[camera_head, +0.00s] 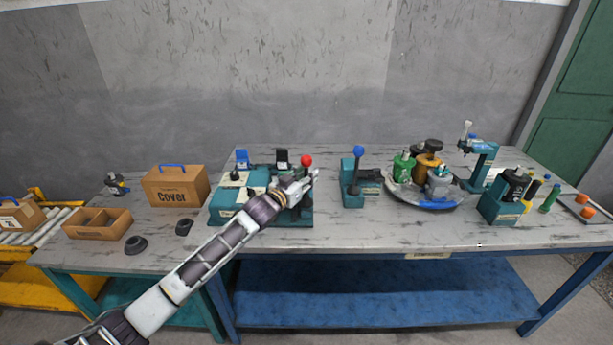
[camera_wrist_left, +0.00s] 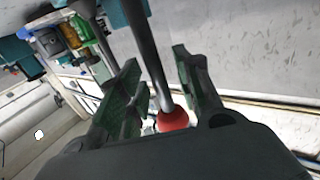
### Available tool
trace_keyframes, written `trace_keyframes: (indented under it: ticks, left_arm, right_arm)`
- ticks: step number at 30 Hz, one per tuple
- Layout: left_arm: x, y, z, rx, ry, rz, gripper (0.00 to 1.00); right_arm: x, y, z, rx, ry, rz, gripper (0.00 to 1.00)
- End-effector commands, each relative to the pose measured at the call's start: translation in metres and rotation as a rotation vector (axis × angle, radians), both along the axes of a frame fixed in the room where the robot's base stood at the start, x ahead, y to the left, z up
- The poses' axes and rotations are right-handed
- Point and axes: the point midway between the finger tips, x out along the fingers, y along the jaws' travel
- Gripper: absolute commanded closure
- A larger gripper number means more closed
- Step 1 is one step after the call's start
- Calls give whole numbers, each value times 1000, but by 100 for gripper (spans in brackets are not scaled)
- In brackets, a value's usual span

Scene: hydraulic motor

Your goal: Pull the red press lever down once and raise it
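The red press lever's round knob (camera_head: 306,160) stands at the top, at the right end of the teal press station (camera_head: 228,207). My left arm reaches across the front of that station, and my left gripper (camera_head: 308,181) is just below the knob, hiding much of the lever's shaft. In the left wrist view the red knob (camera_wrist_left: 173,118) and its grey shaft (camera_wrist_left: 147,45) lie between the two fingers of my left gripper (camera_wrist_left: 158,88). The fingers are apart, with gaps beside the shaft. My right gripper is not in view.
A blue-knobbed lever fixture (camera_head: 358,170) stands to the right. Beyond it are a round tray (camera_head: 425,204) of parts and a teal stand (camera_head: 483,165). A Cover box (camera_head: 177,187) and an open wooden bin (camera_head: 97,224) are at left. The front right tabletop is clear.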

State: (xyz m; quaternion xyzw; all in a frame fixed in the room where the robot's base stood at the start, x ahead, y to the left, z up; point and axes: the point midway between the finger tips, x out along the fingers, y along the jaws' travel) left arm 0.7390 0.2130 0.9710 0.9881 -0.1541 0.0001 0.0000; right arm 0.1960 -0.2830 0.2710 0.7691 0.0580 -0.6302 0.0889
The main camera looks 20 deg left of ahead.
Motion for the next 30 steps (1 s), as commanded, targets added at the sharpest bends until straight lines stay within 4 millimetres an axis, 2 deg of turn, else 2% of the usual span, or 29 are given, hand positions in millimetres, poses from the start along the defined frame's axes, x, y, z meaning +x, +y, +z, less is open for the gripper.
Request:
trace_keyframes:
  ticks: [10,18,30]
  left_arm:
    - [1,0,0,0,0,0,66]
    - [1,0,0,0,1,0,100]
    - [1,0,0,0,0,0,100]
  right_arm:
    - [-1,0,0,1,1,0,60]
    - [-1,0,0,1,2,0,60]
    - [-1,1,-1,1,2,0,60]
